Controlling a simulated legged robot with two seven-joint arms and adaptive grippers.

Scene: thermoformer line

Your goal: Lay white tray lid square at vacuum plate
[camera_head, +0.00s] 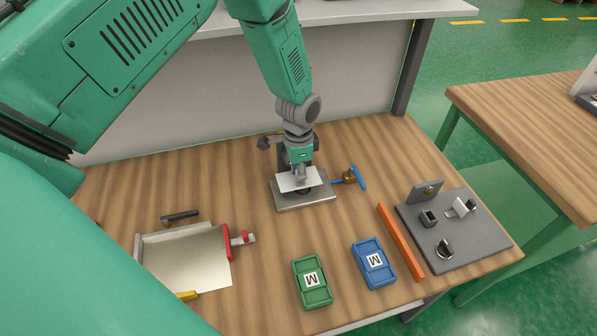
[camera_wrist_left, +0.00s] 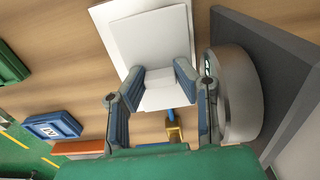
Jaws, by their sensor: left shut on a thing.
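The white tray lid (camera_head: 291,184) is a thin white sheet held by my left gripper (camera_head: 299,172). It lies over the grey vacuum plate (camera_head: 318,200), covering much of its back part; the plate's front and right edges show. In the left wrist view my gripper (camera_wrist_left: 160,76) is shut on the near edge of the lid (camera_wrist_left: 150,42). The plate (camera_wrist_left: 103,14) shows past the lid's far and left edges there. The lid looks roughly in line with the plate. I cannot tell whether they touch. My right gripper is not in view.
A blue-handled brass valve (camera_head: 350,177) adjoins the plate on the right. Green (camera_head: 312,296) and blue (camera_head: 375,275) trays marked M, an orange bar (camera_head: 400,241) and a grey fixture board (camera_head: 480,246) lie in front and right. A framed sheet (camera_head: 187,262) lies left.

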